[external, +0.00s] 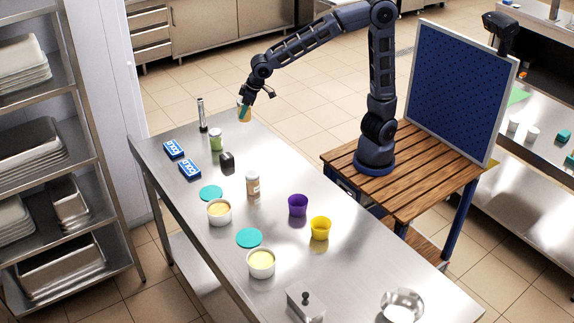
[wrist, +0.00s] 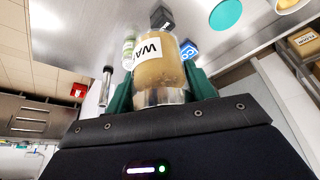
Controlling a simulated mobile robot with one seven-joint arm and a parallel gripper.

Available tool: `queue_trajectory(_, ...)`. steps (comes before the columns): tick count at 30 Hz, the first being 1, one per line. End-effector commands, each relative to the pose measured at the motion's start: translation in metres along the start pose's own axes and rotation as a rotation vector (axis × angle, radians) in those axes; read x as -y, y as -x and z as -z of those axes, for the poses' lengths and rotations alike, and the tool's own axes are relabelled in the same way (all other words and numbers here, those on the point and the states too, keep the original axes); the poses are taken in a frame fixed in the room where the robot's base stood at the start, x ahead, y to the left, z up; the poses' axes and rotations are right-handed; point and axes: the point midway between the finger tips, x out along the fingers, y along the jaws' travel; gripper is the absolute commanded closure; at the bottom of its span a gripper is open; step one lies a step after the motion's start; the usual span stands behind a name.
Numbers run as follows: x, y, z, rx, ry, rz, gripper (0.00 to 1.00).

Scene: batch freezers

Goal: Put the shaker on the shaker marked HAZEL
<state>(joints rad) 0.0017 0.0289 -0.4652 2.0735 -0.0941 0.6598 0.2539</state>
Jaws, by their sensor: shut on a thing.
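My gripper (external: 244,106) is shut on a tan shaker (external: 243,114) and holds it over the far end of the steel table. In the wrist view the held shaker (wrist: 162,72) sits between the green fingers, its white label showing "WA" and the rest turned away. Another tan shaker (external: 253,184) with a white label stands upright mid-table, apart from my gripper; its lettering is too small to read in the external view.
A green shaker (external: 216,140), a dark block (external: 227,161), blue boxes (external: 189,168) and a thin upright tool (external: 202,115) stand near the far end. Cream-filled cups (external: 220,219), teal discs (external: 249,237), a purple cup (external: 298,212) and a yellow cup (external: 320,235) stand nearer.

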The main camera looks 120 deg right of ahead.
Motion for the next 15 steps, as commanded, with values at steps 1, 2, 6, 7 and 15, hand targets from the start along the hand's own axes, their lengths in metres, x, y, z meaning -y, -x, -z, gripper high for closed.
queue_trajectory(1,0.023,0.008,0.002,-0.002,0.03,0.013,0.71)
queue_trajectory(2,0.035,0.012,0.003,-0.002,0.047,0.02,0.71)
queue_trajectory(6,0.092,0.035,0.002,-0.003,0.118,0.05,0.71)
queue_trajectory(7,0.103,0.039,0.001,-0.002,0.133,0.056,0.71)
queue_trajectory(15,0.171,0.072,-0.01,-0.003,0.223,0.091,0.71)
